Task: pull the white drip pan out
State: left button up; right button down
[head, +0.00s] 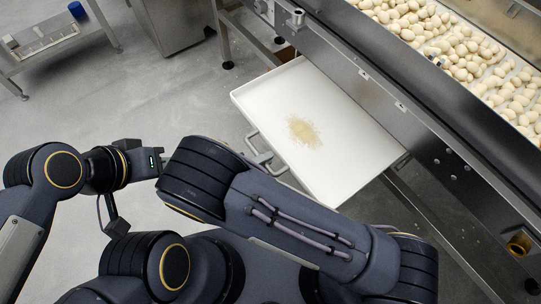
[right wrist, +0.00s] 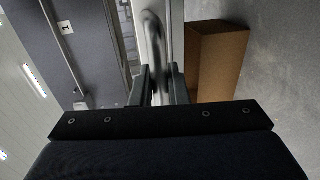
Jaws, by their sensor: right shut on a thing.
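The white drip pan (head: 335,115) sticks out from under the steel machine in the head view, its far side running beneath the frame. A patch of tan crumbs (head: 304,131) lies on it. A metal handle (head: 280,169) is on its near side. My right gripper (head: 262,157) is at this handle, mostly hidden behind my right arm. In the right wrist view its two fingers (right wrist: 161,86) are shut on the curved handle bar (right wrist: 153,35).
A brown box (right wrist: 218,60) shows beside the handle in the right wrist view. A low steel table (head: 60,45) stands at upper left. Grey floor (head: 170,95) is clear left of the pan.

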jog(key=shift+s, duration=0.1)
jog(key=c, duration=1.5)
grip_release()
